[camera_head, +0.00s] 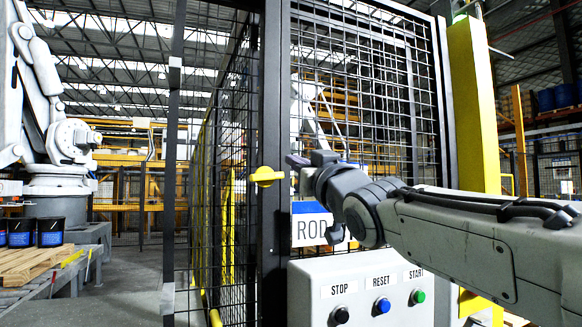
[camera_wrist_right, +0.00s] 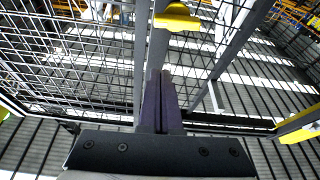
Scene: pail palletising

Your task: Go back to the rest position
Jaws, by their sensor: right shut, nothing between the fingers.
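My right gripper (camera_head: 298,161) is raised in front of the mesh fence, its arm coming in from the right in the head view. Its fingertips point left, close to a yellow handle (camera_head: 267,176) on a dark fence post. In the right wrist view the fingers (camera_wrist_right: 160,75) are together and empty, and the yellow handle (camera_wrist_right: 177,17) lies beyond their tips, apart from them in that picture. My left gripper is not in view.
A control box (camera_head: 362,285) with STOP, RESET and START buttons stands below my right arm. The fence door (camera_head: 215,120) left of the post stands at an angle. Beyond it are a white robot arm (camera_head: 45,75), dark pails (camera_head: 50,231) and a wooden pallet (camera_head: 30,265).

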